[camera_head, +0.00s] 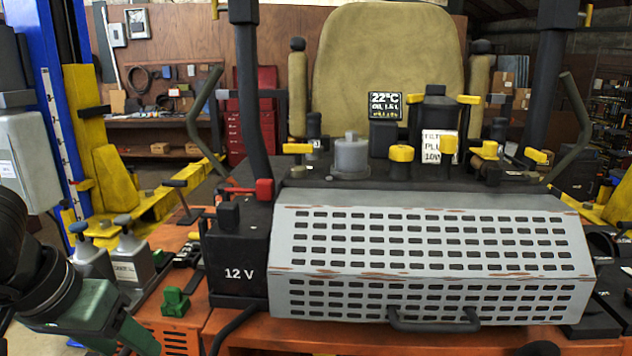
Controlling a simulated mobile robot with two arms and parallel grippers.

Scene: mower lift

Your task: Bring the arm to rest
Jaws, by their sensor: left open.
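My left arm comes in at the lower left edge, with dark links and a green end. My left gripper (112,322) is at this green end, low in the picture, and it is open with nothing seen between its jaws. The lower part of the gripper is cut off by the frame edge. My right gripper does not show.
The mower's grey slotted cover (430,250) fills the middle right, with a dark handle below. Grey bottles (132,262) and a small green block (176,302) stand close to my left gripper. A yellow and blue lift post (60,110) rises at the left.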

